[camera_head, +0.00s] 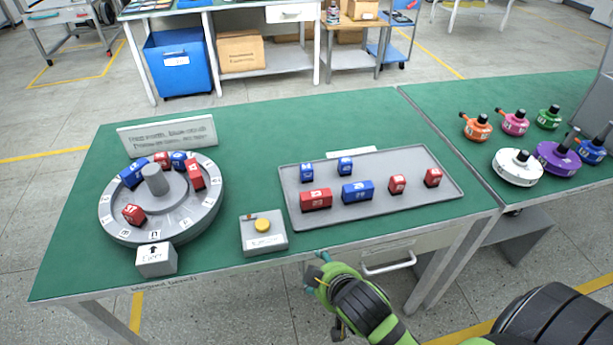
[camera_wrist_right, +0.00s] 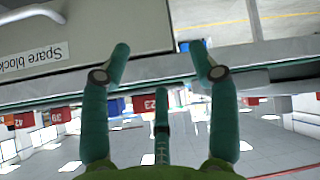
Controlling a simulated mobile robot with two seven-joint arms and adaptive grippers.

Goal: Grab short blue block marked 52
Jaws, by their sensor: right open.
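Two short blue blocks, one at the back left (camera_head: 307,173) and one beside it (camera_head: 345,167), stand on the grey tray (camera_head: 400,207). Their numbers are too small to read, so I cannot tell which is 52. A long blue block (camera_head: 358,191) lies in front of them. More blue blocks (camera_head: 133,174) sit on the round grey hub (camera_head: 203,215). My right gripper (camera_head: 318,267) is at the table's front edge, below and in front of the tray, apart from all blocks. In the wrist view its fingers (camera_wrist_right: 160,68) are open and empty. My left gripper is not in view.
Red blocks (camera_head: 316,199) share the tray. A grey box with a yellow button (camera_head: 262,226) stands left of the tray. The table's drawer handle (camera_head: 388,264) is close to my right gripper. Coloured motors (camera_head: 517,167) stand on the right table.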

